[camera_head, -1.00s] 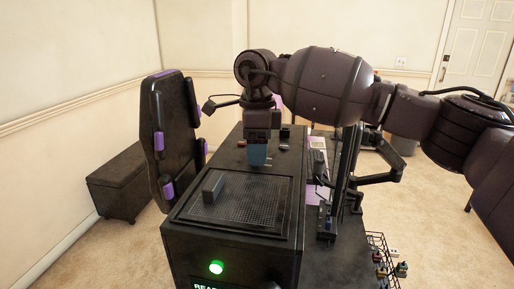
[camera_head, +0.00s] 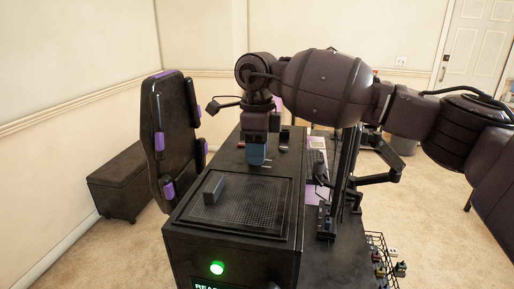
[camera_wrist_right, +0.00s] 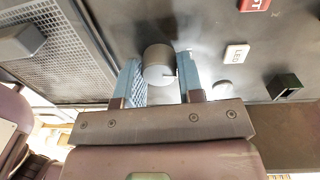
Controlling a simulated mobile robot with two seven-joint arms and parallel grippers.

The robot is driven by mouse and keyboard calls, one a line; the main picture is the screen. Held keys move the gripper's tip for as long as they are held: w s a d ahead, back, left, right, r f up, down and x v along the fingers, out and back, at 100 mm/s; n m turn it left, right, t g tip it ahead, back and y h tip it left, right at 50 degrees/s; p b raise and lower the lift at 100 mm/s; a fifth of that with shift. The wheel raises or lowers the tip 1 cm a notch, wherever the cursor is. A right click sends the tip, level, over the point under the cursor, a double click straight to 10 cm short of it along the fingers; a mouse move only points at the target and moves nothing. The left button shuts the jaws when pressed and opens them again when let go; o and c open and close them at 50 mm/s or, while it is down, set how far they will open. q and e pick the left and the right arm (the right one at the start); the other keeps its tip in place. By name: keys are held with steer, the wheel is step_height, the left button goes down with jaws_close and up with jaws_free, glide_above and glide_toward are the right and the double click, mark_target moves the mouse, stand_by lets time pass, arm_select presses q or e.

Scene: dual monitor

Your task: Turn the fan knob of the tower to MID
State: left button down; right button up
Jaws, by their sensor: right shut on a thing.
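The tower (camera_head: 180,235) is a black case lying in front of me, with a mesh vent on its top. The fan knob (camera_wrist_right: 158,60) is a round grey knob with a thin mark near its lower right edge in the wrist view. My right gripper (camera_wrist_right: 162,78) points down with its blue fingers on either side of the knob, shut on it. In the head view my right gripper (camera_head: 256,160) stands on the tower top behind the vent and hides the knob. Any setting labels around the knob cannot be read. My left gripper is not in view.
A white button marked LED (camera_wrist_right: 234,54), a red button (camera_wrist_right: 254,5) and a small dark square switch (camera_wrist_right: 284,87) sit beside the knob. A dark block (camera_head: 213,187) stands on the vent. A green light (camera_head: 217,268) glows on the front. A black stand rises at right.

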steer(key=m+p, duration=0.1)
steer(key=m, duration=0.1)
steer(key=shift+r+m, duration=0.15)
steer(key=shift+m, duration=0.15)
steer(key=m, duration=0.2)
steer(key=shift+m+p, duration=0.4)
steer(key=m, duration=0.2)
steer(key=shift+m+p, duration=0.3)
steer(key=shift+m, duration=0.1)
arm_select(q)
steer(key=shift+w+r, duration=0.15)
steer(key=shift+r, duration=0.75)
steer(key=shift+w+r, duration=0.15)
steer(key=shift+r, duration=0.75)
arm_select(e)
steer(key=shift+m+y, duration=0.3)
steer(key=shift+m, duration=0.5)
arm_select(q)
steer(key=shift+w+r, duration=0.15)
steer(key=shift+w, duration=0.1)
arm_select(e)
steer(key=o, duration=0.9)
